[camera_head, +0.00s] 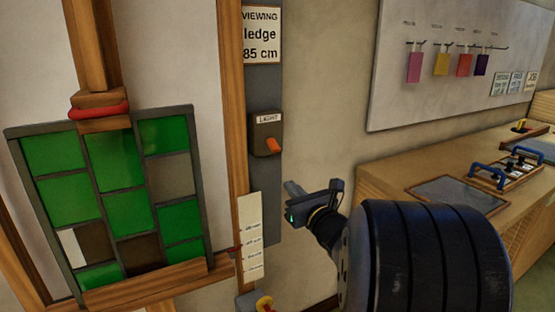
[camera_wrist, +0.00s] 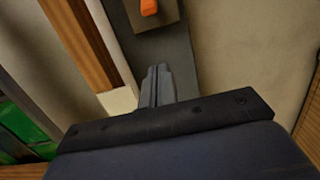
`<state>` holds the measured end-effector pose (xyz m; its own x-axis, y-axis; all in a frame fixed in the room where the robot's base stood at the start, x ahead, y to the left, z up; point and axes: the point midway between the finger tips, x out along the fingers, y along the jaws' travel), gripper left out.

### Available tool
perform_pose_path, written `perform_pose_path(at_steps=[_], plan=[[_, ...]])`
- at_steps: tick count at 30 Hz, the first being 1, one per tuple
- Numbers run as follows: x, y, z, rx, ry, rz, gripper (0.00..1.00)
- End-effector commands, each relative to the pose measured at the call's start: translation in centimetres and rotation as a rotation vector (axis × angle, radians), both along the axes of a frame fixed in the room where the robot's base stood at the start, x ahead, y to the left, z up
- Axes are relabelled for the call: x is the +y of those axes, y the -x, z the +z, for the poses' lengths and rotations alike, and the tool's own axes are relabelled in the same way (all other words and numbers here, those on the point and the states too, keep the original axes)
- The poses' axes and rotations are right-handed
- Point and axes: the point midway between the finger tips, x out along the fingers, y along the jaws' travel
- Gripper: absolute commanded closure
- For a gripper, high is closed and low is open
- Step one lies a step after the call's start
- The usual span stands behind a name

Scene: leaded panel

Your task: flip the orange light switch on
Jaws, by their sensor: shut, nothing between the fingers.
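The orange light switch (camera_head: 273,146) is a small lever on a brown box labelled LIGHT (camera_head: 264,125), fixed to a grey vertical strip. The lever points down and out to the right. In the wrist view the orange lever (camera_wrist: 149,7) shows at the top edge, partly cut off. My gripper (camera_head: 291,188) is below and slightly right of the switch, apart from it. In the wrist view its fingers (camera_wrist: 158,72) are together, empty, and point toward the strip below the switch box.
A leaded panel (camera_head: 114,172) with green panes stands at the left in a wooden frame. A paper scale (camera_head: 250,235) hangs below the switch. A wooden bench (camera_head: 400,176) with blue-handled tools is at the right.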

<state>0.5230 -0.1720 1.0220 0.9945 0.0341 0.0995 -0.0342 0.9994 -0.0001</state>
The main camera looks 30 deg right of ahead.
Motion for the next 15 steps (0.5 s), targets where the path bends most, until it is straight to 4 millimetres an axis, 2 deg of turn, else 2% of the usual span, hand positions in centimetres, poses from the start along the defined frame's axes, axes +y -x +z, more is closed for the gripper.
perform_pose_path(at_steps=[4,7,15], plan=[[0.0,-0.4,0.1,0.000,0.000,0.001,1.00],[0.1,-1.5,0.1,0.000,-0.001,0.003,1.00],[0.3,-7.0,0.7,0.000,-0.001,0.003,1.00]])
